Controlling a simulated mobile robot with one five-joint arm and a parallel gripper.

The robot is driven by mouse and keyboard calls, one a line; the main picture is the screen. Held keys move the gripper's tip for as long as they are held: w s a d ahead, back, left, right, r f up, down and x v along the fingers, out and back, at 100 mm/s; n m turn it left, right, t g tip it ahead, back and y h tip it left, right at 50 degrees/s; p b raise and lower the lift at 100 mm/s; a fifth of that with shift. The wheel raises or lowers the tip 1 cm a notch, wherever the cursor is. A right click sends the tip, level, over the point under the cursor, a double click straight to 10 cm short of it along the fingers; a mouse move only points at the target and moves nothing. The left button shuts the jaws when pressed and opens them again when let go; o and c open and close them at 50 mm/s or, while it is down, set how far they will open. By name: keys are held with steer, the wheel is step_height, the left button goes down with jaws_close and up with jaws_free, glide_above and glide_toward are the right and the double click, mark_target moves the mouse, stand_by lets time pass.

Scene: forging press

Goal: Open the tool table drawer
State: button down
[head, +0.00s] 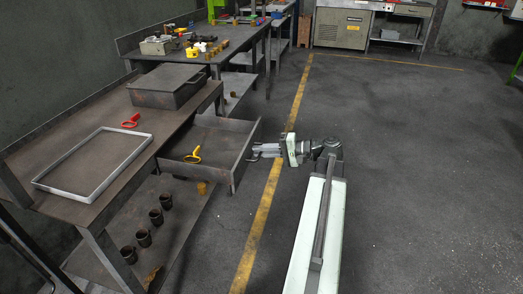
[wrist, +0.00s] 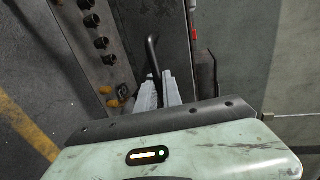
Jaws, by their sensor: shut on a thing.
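The tool table (head: 113,173) stands at the left in the head view. Its drawer (head: 243,158) is pulled well out to the right, and a yellow-handled tool (head: 192,155) lies inside. My gripper (head: 259,150) is at the outer face of the drawer front. In the wrist view my gripper (wrist: 160,88) has its two pale fingers around the dark bar handle (wrist: 152,57), shut on it. The part of the handle between the fingers is mostly hidden.
On the tabletop are a dark lidded box (head: 168,88), a red-handled tool (head: 131,120) and a metal frame (head: 95,160). Several dark cups (head: 143,238) stand on the lower shelf. A yellow floor line (head: 262,215) runs past the drawer. The floor at the right is clear.

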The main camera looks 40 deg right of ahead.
steer(key=c, duration=1.5)
jaws_free()
steer(key=shift+w, duration=0.1)
steer(key=p+v, duration=0.1)
steer(key=v, duration=0.6)
steer(key=shift+s+p, duration=0.3)
steer(key=shift+d, duration=0.15)
